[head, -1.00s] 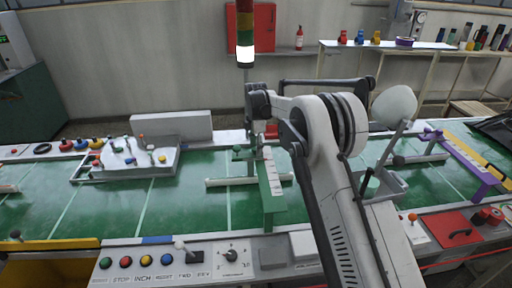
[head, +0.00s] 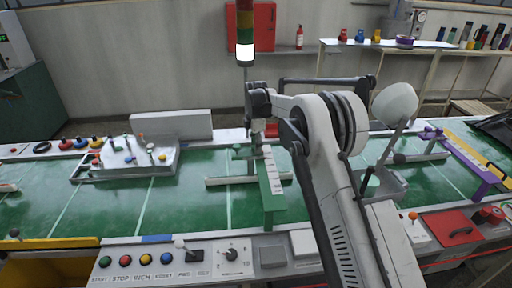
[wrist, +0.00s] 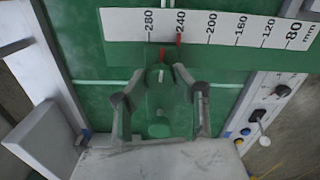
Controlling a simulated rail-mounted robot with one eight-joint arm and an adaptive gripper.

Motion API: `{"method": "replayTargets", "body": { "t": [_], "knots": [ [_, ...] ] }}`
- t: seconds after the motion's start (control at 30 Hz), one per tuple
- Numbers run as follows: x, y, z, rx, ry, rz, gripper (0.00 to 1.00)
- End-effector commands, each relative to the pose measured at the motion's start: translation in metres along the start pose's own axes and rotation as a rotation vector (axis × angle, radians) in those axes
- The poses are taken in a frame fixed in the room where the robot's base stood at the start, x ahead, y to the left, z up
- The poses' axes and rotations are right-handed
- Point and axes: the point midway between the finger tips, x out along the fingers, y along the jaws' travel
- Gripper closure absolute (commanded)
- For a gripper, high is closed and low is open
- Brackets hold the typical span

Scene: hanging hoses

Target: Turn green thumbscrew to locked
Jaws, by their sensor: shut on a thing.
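The green thumbscrew (wrist: 160,100) is between the fingers of my gripper (wrist: 160,77) in the wrist view. The fingers close in from left and right, and their tips reach its far end, beside the scale. A small round green part shows nearer the palm. The white scale (wrist: 210,28) on the green rail lies just beyond the fingertips, with two red pointers near 240 and 260. In the head view the green rail (head: 272,200) with its scale stands over the belt. The thumbscrew's lock marks are not readable. My gripper is hard to make out there.
The green belt (head: 110,210) runs across the scene. A tray (head: 125,165) with small parts lies at the left. A control panel with coloured buttons (head: 145,258) and a selector runs along the front. A purple rail (head: 484,188) stands at the right.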

Motion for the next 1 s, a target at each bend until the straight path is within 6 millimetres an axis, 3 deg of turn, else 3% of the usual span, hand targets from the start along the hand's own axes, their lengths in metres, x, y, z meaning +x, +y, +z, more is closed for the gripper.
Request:
{"method": "replayTargets", "body": {
  "t": [1.0],
  "knots": [
    [0.0014, -0.0008, -0.0004, 0.897, 0.0, 0.0, 1.0]
  ]
}}
